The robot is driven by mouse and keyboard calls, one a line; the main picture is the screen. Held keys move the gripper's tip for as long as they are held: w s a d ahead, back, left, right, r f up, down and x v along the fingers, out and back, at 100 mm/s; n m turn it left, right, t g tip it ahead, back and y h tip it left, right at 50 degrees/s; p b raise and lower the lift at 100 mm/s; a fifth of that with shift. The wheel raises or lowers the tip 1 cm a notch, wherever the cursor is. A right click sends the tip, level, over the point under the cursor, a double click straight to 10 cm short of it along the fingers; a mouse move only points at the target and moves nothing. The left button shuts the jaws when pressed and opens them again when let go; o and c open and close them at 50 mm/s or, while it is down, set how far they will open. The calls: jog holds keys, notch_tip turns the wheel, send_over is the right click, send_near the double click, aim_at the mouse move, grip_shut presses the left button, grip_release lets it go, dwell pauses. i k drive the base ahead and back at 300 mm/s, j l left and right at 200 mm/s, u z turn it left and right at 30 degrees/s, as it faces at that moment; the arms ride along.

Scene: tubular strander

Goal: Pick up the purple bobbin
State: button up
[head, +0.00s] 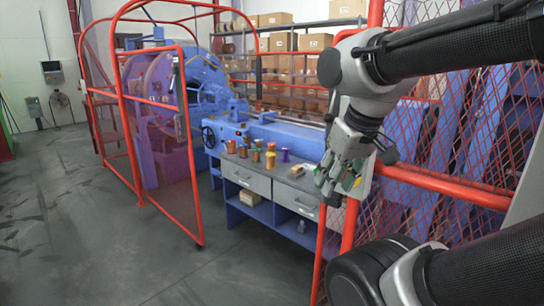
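The purple bobbin (286,155) is small in the head view. It stands upright on the grey top of the blue workbench (265,172), at the right end of a loose group of bobbins. My gripper (337,182) points downward at the right of the bench, in front of the red fence. It is to the right of the purple bobbin and clearly apart from it. Its fingers look spread, with green pads apart and nothing between them. The base of the purple bobbin is too small to see clearly.
Several orange and yellow bobbins (257,150) stand left of the purple one. The bench has grey drawers (246,181) and a shelf below. A red mesh fence (440,185) stands at the right, and an open red gate (165,150) at the left. The floor in front is clear.

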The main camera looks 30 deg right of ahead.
aim_at(286, 159)
jog(key=i, duration=2.3)
jog(key=i+z, duration=0.15)
jog(key=i, duration=0.45)
jog(key=i+j, duration=0.2)
jog(key=i, duration=0.4)
jog(key=i+z, duration=0.1)
jog(key=z, duration=1.3)
